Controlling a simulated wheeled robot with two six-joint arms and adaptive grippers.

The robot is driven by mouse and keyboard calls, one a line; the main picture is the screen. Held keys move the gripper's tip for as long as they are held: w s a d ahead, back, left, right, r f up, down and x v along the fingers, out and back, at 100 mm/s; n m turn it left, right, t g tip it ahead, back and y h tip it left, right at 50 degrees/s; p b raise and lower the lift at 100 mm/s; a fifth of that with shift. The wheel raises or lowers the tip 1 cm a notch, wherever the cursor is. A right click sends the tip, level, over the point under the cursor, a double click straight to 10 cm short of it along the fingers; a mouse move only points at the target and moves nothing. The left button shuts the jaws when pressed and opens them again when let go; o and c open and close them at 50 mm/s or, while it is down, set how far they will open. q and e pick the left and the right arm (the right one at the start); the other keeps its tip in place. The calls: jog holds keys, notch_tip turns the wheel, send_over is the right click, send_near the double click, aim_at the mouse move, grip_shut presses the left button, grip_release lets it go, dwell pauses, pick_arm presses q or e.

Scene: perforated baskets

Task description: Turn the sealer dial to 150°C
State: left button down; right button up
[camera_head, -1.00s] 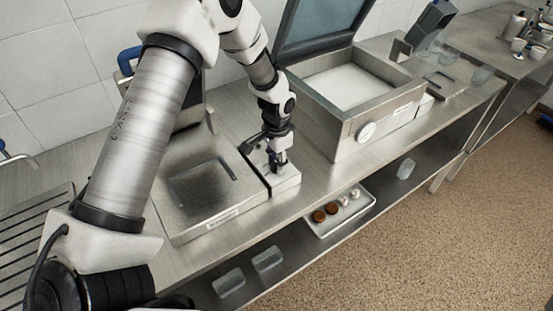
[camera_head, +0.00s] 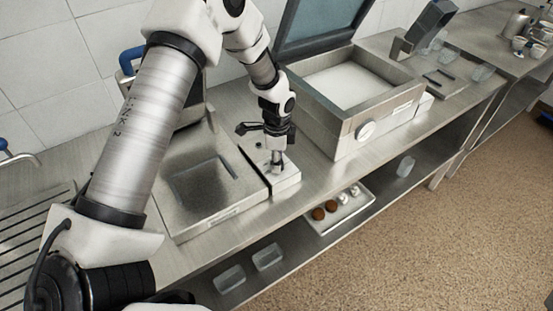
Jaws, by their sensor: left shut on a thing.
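The sealer (camera_head: 200,212) is a low steel unit with a dark recessed plate on top, on the bench left of centre. A narrow control box (camera_head: 287,183) adjoins its right side. My left gripper (camera_head: 277,167) points down onto the top of this box and is shut on the sealer dial there. The fingers hide the dial, so its pointer and scale cannot be read. My left arm crosses the left half of the head view. My right gripper is not in view.
A tray (camera_head: 334,222) with small items and clear containers (camera_head: 268,257) lie on the lower shelf. Bare bench lies between the machines.

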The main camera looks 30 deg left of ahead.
pick_arm(q)
jog(key=shift+s+f, duration=0.15)
jog(key=shift+f, duration=0.05)
dwell(0.3)
jog(key=c, duration=0.8)
grip_release()
jog(key=shift+d, duration=0.1)
jog(key=shift+o, duration=0.2)
jog(key=shift+w, duration=0.2)
notch_tip(320, 180, up, 12)
